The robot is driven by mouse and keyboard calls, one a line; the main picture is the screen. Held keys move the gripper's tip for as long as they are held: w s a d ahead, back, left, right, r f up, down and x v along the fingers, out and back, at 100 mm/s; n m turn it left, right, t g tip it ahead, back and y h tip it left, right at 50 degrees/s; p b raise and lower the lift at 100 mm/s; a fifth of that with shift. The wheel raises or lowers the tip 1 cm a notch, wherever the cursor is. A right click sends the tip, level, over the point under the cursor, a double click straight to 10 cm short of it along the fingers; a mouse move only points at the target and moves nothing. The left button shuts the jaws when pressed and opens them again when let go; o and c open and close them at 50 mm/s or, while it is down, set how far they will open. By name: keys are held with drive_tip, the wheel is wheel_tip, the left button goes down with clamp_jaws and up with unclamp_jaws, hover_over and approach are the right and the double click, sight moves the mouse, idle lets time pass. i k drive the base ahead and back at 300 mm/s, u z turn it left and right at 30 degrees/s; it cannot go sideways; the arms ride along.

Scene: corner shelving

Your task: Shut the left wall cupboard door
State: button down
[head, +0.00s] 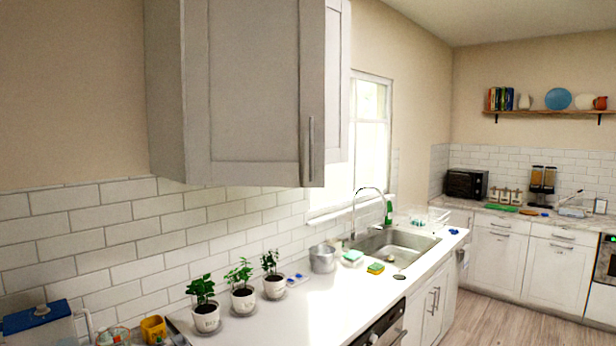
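The grey-white wall cupboard (166,95) hangs high on the left wall. Its left door (258,85) has a framed panel and a vertical bar handle (311,148) near its right edge. This door appears to stand ajar, hinged at its left, with its handle edge swung out toward me. It overlaps the right door (338,85), of which only a narrow strip shows, farther back and with a higher bottom edge. The cupboard's inside is hidden. My gripper is not in view.
Below runs a white counter (290,317) with several potted plants, a metal pot (322,259) and a sink (390,246) with a tall tap. A window (370,135) is beyond the cupboard. The space directly under the cupboard and the floor (515,323) at right look clear.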

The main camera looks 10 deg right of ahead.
sight(255, 71)
drive_tip(key=i, duration=0.6)
drive_tip(key=u, duration=2.65)
